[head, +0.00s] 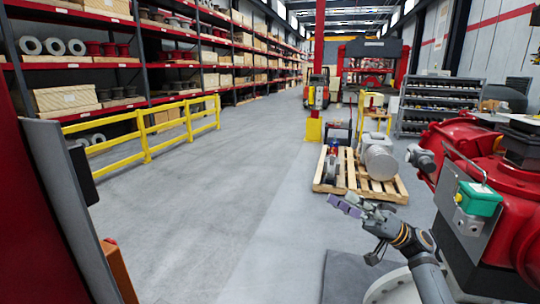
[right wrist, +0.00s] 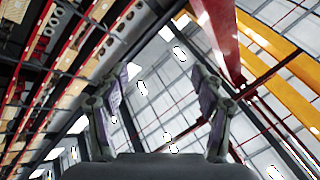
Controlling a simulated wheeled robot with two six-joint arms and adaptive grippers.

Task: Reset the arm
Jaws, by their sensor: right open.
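My right gripper (head: 350,205) is in the lower right of the head view, to the left of a big red valve actuator (head: 512,215). It is empty and apart from the actuator. In the right wrist view its two fingers (right wrist: 160,100) stand wide apart with nothing between them, and the camera looks up at the roof. The actuator carries a grey plate with a green-topped box (head: 480,198) on its near side. My left gripper is not in view.
A wooden pallet (head: 330,186) with a grey motor (head: 379,160) stands beyond my right gripper. A yellow guard rail (head: 146,135) runs before the red shelves (head: 75,62) at left. The grey floor in the middle is clear.

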